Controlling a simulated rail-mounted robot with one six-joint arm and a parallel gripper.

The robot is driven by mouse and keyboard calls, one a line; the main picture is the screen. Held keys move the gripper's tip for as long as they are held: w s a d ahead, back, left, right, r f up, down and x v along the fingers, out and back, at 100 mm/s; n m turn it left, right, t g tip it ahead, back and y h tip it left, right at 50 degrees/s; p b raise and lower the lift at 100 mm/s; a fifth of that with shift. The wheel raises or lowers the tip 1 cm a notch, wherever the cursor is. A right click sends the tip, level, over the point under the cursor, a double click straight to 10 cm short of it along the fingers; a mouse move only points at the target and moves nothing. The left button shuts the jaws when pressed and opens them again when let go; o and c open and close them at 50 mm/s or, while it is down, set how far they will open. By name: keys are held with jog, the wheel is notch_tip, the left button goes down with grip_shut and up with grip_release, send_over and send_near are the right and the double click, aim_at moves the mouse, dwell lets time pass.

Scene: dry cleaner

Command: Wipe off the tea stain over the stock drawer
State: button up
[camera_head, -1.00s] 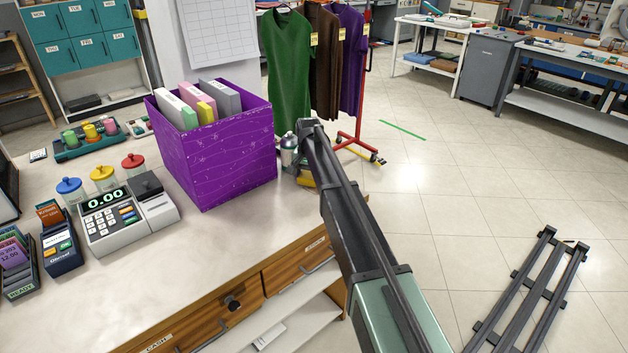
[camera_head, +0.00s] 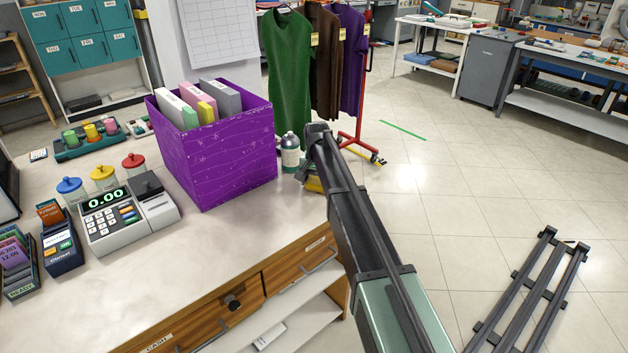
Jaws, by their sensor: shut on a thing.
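My gripper (camera_head: 309,176) is at the counter's far right corner, mostly hidden behind my arm's dark links. It is shut on a small yellow-and-green thing (camera_head: 312,186) that looks like a sponge, at or just above the counter top. I cannot tell whether it touches the surface. The right-hand wooden drawer (camera_head: 300,265) is in the counter front below; its label is too small to read. No tea stain can be made out on the bare counter above it; my arm and gripper hide part of that corner.
A bottle (camera_head: 290,154) stands just left of my gripper, beside the purple box (camera_head: 225,160) of folders. A cash register (camera_head: 115,222) and lidded jars are further left. The counter's front middle (camera_head: 230,235) is clear. A garment rack (camera_head: 357,140) stands behind.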

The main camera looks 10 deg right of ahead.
jog(key=shift+s+d, duration=0.6)
jog(key=shift+s, duration=0.35)
jog(key=shift+s+d, duration=0.6)
jog(key=shift+s, duration=0.35)
jog(key=shift+s+d, duration=0.6)
jog(key=shift+s, duration=0.35)
jog(key=shift+s+a, duration=0.15)
jog(key=shift+a, duration=0.15)
jog(key=shift+w+a, duration=0.95)
jog(key=shift+w, duration=0.6)
jog(key=shift+w+a, duration=0.95)
jog(key=shift+w, duration=0.6)
jog(key=shift+w+a, duration=0.95)
jog(key=shift+w, duration=0.6)
jog(key=shift+f, duration=0.2)
jog(key=shift+s+r, duration=0.1)
jog(key=shift+r, duration=0.05)
jog(key=shift+s+d, duration=0.95)
jog(key=shift+s, duration=0.55)
jog(key=shift+s+d, duration=0.95)
jog(key=shift+s, duration=0.6)
jog(key=shift+s+d, duration=0.95)
jog(key=shift+s, duration=0.55)
notch_tip(320, 180, up, 6)
jog(key=p, duration=0.6)
jog(key=shift+w, duration=0.1)
